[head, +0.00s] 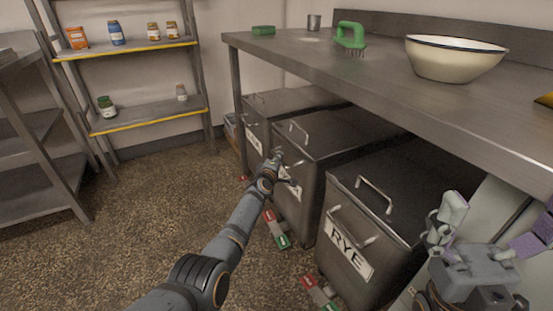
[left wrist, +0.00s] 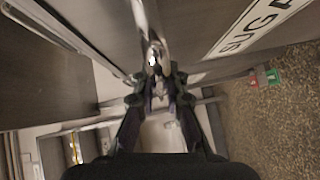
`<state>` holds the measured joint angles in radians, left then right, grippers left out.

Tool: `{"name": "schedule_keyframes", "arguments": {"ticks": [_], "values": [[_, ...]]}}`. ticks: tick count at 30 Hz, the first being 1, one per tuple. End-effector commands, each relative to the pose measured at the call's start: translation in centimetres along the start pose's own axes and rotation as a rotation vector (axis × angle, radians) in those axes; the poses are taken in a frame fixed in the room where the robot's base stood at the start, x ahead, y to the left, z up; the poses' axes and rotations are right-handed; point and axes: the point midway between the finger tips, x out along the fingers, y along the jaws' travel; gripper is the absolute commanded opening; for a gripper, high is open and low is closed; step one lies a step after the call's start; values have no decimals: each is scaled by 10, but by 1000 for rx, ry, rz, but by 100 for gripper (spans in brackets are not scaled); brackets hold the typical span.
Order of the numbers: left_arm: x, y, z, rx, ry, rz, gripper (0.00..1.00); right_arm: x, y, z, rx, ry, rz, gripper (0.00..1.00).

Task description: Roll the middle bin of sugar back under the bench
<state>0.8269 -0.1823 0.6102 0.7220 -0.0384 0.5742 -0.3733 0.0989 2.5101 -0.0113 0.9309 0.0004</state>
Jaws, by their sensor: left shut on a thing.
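The middle bin (head: 312,190) is a dark metal bin, its lid partly under the bench (head: 300,57). Its front roughly lines up with the bins on both sides. My left gripper (head: 277,165) is at the upper front of this bin, shut on its front handle. In the left wrist view the shiny handle (left wrist: 151,42) runs between the fingers, beside a white label (left wrist: 248,28) with partly visible lettering. The arm hides most of the label in the head view. My right gripper (head: 446,217) is at the lower right, apart from the bins; its opening is unclear.
The left bin (head: 256,118) and the RYE bin (head: 345,255) flank it closely. A red-and-green floor piece (head: 276,229) is at the middle bin's base; another (head: 320,293) is by the RYE bin. A shelf rack (head: 130,118) stands at the back left. Open floor lies left.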

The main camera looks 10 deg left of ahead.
Motion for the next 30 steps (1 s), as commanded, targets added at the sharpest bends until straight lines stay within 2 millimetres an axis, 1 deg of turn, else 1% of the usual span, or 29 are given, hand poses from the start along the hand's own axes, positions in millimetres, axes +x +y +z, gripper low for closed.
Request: {"name": "schedule_keyframes", "arguments": {"ticks": [1, 11, 12, 16, 30], "values": [[0, 3, 1, 0, 0, 4, 0, 0, 0, 0, 0, 0, 0, 95], [1, 5, 2, -1, -1, 7, 0, 0, 0, 0, 0, 0, 0, 95], [1, 5, 2, -1, -1, 7, 17, 0, 0, 0, 0, 0, 0, 95], [1, 4, 2, -1, -1, 6, 35, 0, 0, 0, 0, -1, 0, 95], [0, 2, 0, -1, 0, 3, 36, -1, 0, 1, 0, -4, -1, 95]]}}
